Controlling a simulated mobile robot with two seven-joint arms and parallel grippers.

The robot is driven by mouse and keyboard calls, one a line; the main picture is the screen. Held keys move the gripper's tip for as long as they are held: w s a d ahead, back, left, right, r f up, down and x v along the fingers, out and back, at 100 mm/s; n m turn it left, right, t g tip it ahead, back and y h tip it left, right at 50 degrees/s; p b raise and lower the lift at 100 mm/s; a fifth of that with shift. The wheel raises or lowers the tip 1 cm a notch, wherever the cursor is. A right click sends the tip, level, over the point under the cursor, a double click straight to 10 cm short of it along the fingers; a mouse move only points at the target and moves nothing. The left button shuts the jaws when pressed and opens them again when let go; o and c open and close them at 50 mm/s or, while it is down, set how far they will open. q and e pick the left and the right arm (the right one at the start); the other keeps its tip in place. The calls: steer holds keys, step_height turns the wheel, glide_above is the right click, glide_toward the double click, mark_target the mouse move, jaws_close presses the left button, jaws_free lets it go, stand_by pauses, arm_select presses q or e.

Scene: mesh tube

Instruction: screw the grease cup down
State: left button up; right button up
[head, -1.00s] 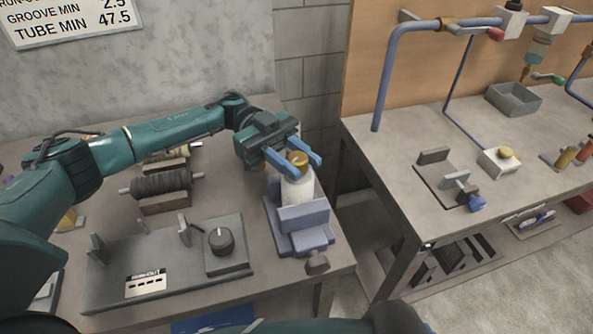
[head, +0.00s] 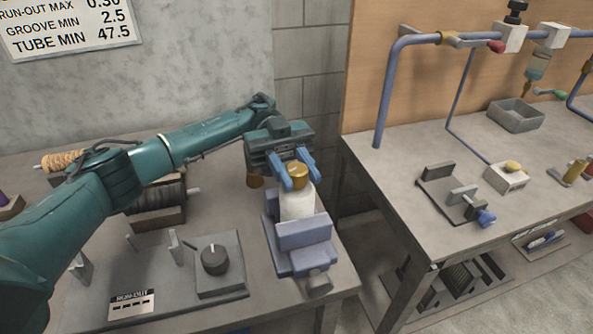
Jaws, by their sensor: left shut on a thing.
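The grease cup looks to be the brass cap (head: 298,171) on top of an upright white cylinder (head: 298,203). The cylinder stands in a blue-grey vise (head: 304,236) at the right end of the left bench. My left gripper (head: 298,178) reaches in from behind, its two blue fingers shut on the brass cap from either side. The cap's thread is hidden, so I cannot tell how far down it sits. My right gripper is not in view.
A run-out fixture with a dark knob (head: 215,259) lies left of the vise. A dark roller (head: 158,196) rests on a block behind it. A gap separates the right bench (head: 400,150), which carries blue pipes (head: 386,95) and a grey tray (head: 516,116).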

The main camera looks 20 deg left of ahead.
mark_target(297, 167)
arm_select(q)
steer(key=shift+s+f, duration=0.1)
steer(key=o, duration=0.9)
steer(key=shift+o, duration=0.2)
steer(key=shift+r, duration=0.2)
step_height(297, 167, up, 10)
steer(key=shift+f, duration=0.1)
